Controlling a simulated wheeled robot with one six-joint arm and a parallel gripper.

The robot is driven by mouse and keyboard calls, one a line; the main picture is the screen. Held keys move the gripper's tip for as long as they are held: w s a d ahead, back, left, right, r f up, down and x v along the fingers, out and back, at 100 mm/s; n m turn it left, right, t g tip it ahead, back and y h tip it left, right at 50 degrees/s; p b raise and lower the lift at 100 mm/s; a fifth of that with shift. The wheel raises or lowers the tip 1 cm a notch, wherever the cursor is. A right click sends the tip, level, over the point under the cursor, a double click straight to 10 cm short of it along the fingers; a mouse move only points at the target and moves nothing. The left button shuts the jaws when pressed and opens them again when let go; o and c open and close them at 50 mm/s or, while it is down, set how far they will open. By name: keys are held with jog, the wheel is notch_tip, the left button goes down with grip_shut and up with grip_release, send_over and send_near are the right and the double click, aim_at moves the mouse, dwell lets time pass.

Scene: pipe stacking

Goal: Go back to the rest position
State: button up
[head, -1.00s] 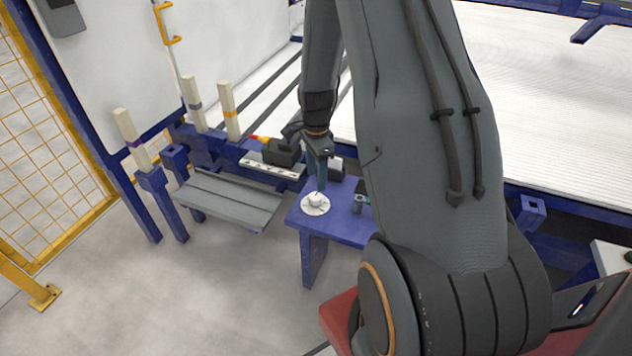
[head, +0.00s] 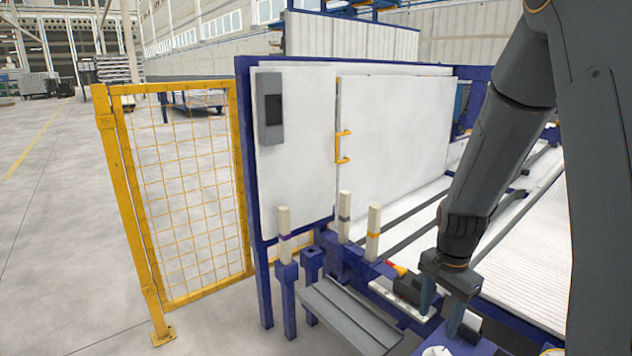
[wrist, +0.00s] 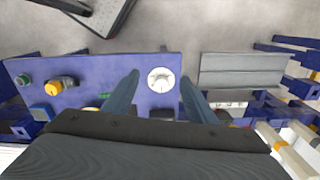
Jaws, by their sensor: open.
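My gripper (head: 442,316) is at the lower right of the head view, pointing down with its two fingers spread and nothing between them. In the wrist view, my gripper (wrist: 158,82) shows both fingers apart over a blue panel (wrist: 105,72). A round white piece with a small knob (wrist: 160,80) sits on the panel and appears between the fingertips. In the head view only the top of this white piece (head: 436,351) shows at the bottom edge. The height of the fingertips above it is hard to tell.
Three pale upright bars with purple (head: 284,235), grey (head: 344,217) and orange (head: 373,231) bands stand left of my gripper. A grey slatted shelf (head: 350,318) lies in front. A yellow mesh fence (head: 180,190) stands left, with open floor beyond. The panel carries an orange knob (wrist: 54,88).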

jog(key=s+a+r+n+p, duration=0.2)
jog(key=s+a+r+n, duration=0.2)
jog(key=s+r+n, duration=0.2)
jog(key=s+a+r+n+p, duration=0.2)
jog(key=s+a+r+n, duration=0.3)
jog(key=s, duration=0.5)
jog(key=shift+s+a+r+n, duration=0.25)
jog(key=shift+r+n, duration=0.45)
jog(key=shift+r, duration=0.2)
